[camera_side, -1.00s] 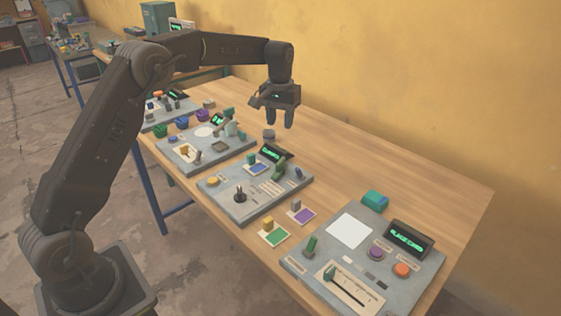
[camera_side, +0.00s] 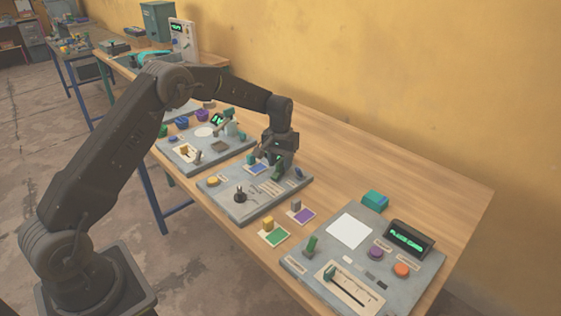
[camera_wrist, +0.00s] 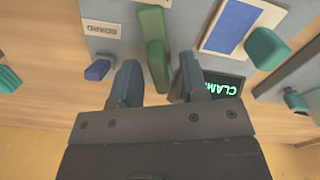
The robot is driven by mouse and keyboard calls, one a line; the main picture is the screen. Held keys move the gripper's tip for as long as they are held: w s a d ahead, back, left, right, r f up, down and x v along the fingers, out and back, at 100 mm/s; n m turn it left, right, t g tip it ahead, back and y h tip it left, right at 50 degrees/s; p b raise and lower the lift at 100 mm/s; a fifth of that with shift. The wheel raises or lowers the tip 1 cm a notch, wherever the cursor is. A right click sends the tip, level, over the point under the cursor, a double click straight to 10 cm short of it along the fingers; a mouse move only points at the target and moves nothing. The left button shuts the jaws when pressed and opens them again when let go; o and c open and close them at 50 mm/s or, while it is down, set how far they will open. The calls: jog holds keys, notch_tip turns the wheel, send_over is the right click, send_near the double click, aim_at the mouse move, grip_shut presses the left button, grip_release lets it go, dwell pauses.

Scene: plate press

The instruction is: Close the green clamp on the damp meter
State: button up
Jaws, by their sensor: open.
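The damp meter is a grey panel (camera_side: 225,208) on the bench, with a lit display (camera_wrist: 228,90) beginning "CLAM" in the wrist view. Its green clamp (camera_side: 278,172) sits near the panel's far right part, partly hidden by my gripper (camera_side: 281,160) in the side view. In the wrist view the clamp (camera_wrist: 152,25) is an upright green piece with a green arm reaching toward me. My gripper (camera_wrist: 159,82) is open, one finger on each side of that arm. A gap shows beside each finger, and I see no contact.
A small blue part (camera_wrist: 98,68) lies left of the clamp in the wrist view. A blue card (camera_wrist: 230,28) and a teal block (camera_wrist: 267,47) lie to the right. Another panel (camera_side: 340,285) stands at the front right. The bench toward the wall is clear.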

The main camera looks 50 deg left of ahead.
jog(key=shift+f, duration=0.1)
jog(key=shift+c, duration=0.4)
grip_shut()
jog(key=shift+m, duration=0.4)
jog(key=m, duration=0.3)
jog(key=shift+m, duration=0.3)
jog(key=m, duration=0.4)
jog(key=shift+m, duration=0.3)
jog(key=m, duration=0.4)
jog(key=shift+m, duration=2.5)
